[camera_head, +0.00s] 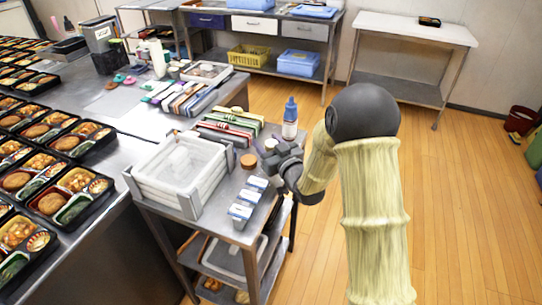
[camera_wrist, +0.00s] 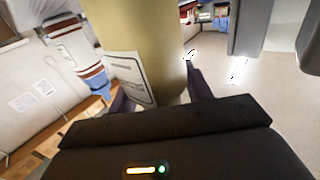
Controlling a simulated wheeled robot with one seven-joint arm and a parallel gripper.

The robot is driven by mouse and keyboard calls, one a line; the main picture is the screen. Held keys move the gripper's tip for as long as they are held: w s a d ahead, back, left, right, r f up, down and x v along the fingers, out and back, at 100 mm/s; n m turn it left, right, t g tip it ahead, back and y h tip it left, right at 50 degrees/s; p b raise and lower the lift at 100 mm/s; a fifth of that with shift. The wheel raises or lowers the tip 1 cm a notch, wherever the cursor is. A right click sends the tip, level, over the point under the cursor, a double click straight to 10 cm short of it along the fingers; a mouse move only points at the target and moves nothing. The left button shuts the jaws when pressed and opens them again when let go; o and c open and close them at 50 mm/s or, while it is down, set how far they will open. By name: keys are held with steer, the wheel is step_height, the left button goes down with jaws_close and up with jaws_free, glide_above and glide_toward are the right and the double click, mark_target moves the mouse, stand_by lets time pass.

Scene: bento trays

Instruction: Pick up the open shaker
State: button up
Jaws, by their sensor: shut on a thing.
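My gripper (camera_head: 282,160) is over the right side of the small metal cart, low near its top. In the wrist view, its dark fingers (camera_wrist: 160,95) are shut on a yellowish cylindrical shaker (camera_wrist: 140,45) with a white printed label. The shaker's ends are out of the wrist view, so I cannot see its opening. In the head view, a small pale round top (camera_head: 270,144) shows by the fingers, and the gripper hides most of what is there. I cannot tell whether the shaker touches the cart top.
A blue-capped bottle (camera_head: 290,118) stands just behind the gripper. A round brown lid (camera_head: 249,160) and several small white-and-blue packs (camera_head: 241,211) are near it. Stacked clear trays (camera_head: 182,171) fill the cart's left. Open floor (camera_head: 460,180) lies to the right.

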step_height(320, 180, up, 10)
steer(key=shift+r+p, duration=0.1)
steer(key=shift+p, duration=0.25)
stand_by(0.5)
steer(key=o, duration=0.4)
steer(key=shift+a, duration=0.1)
